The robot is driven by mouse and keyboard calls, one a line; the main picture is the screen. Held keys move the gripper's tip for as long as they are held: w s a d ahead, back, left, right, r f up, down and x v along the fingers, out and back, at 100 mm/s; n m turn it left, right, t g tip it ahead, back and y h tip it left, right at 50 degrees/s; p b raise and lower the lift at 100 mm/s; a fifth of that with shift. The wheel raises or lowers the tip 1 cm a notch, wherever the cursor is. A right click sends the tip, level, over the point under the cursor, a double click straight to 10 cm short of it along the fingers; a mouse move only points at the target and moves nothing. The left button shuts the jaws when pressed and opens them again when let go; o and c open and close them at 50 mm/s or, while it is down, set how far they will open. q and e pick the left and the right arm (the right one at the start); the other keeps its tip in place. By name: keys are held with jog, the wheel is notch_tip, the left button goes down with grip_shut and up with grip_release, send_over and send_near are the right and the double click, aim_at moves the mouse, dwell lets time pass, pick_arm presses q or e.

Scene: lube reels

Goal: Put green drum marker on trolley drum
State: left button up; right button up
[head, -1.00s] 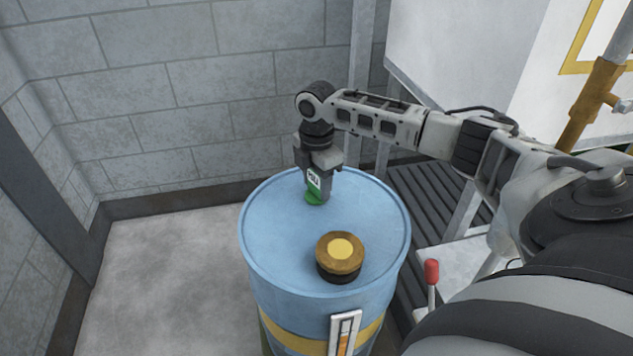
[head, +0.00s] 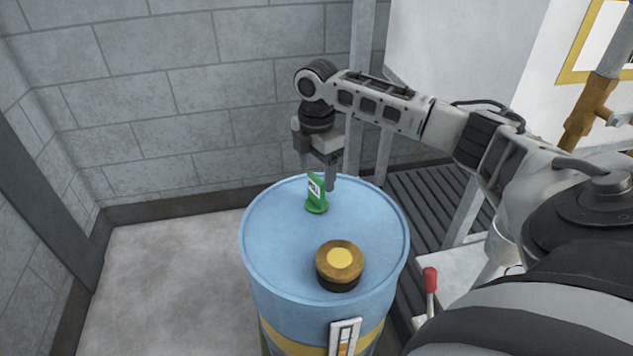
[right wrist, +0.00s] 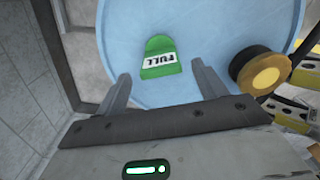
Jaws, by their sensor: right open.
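The green drum marker (head: 316,193) stands upright on the top of the blue drum (head: 275,235), toward its back edge. In the right wrist view the marker (right wrist: 159,58) shows a white label reading "FULL". My right gripper (head: 319,180) is open just above and behind the marker, with its fingers apart and nothing between them. In the right wrist view the fingers (right wrist: 162,84) are spread on either side below the marker, clear of it. The blue drum top also fills much of the right wrist view (right wrist: 215,30). My left gripper is not in view.
A brown and yellow cap (head: 340,264) stands on the drum top near the front; it shows at right in the right wrist view (right wrist: 262,72). A red-knobbed lever (head: 430,280) stands right of the drum. Grey block walls close the back and left. Open floor (head: 165,275) lies left.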

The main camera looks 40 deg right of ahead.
notch_tip(320, 180, up, 5)
jog(key=shift+p, duration=0.35)
jog(key=shift+r, duration=0.55)
